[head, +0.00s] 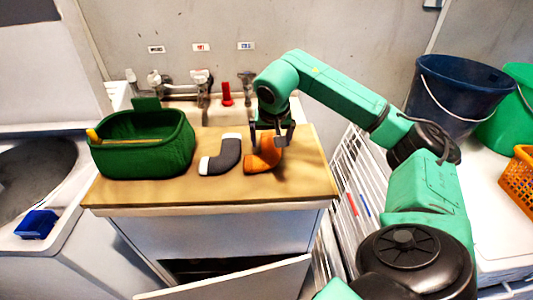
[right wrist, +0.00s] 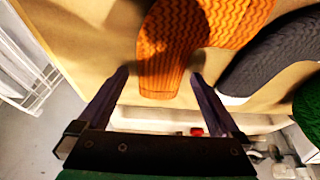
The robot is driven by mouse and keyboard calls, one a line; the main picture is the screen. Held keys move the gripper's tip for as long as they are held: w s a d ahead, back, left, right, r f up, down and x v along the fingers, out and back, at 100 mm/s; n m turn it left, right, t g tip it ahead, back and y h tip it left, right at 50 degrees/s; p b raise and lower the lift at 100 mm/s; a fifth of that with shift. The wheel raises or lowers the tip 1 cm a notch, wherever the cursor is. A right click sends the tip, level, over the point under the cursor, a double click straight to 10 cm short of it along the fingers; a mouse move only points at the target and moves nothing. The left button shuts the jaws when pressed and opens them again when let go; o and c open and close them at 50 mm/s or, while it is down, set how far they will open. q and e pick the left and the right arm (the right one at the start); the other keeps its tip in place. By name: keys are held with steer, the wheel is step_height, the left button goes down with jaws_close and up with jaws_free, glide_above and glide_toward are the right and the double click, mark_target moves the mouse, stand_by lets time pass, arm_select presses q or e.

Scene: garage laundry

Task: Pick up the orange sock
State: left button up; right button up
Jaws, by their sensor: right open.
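The orange sock (head: 262,160) lies bent on the right part of the wooden counter top (head: 130,193). My right gripper (head: 272,140) is just over it, pointing down, and hides part of it. In the right wrist view the right gripper (right wrist: 160,76) is open, and one end of the orange sock (right wrist: 172,50) shows between its two fingers. No grip on the sock is visible, and I cannot tell how far the fingertips are above the counter. My left gripper is not in view.
A dark grey sock (head: 222,158) with white ends lies just left of the orange one. A green basket (head: 145,160) stands at the counter's left. Taps (head: 203,85) are behind. A white drying rack (head: 350,180) and a dark blue bucket (head: 460,95) are to the right.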

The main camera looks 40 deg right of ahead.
steer(key=shift+f, duration=0.1)
steer(key=shift+c, duration=0.9)
steer(key=c, duration=1.2)
step_height(320, 180, up, 12)
steer(key=p, duration=0.2)
step_height(320, 180, up, 8)
steer(key=r+p, duration=0.1)
steer(key=p, duration=0.4)
glide_above(270, 142)
steer(key=shift+s+d+f, duration=0.1)
steer(key=shift+d+f, duration=0.05)
steer(key=shift+f, duration=0.15)
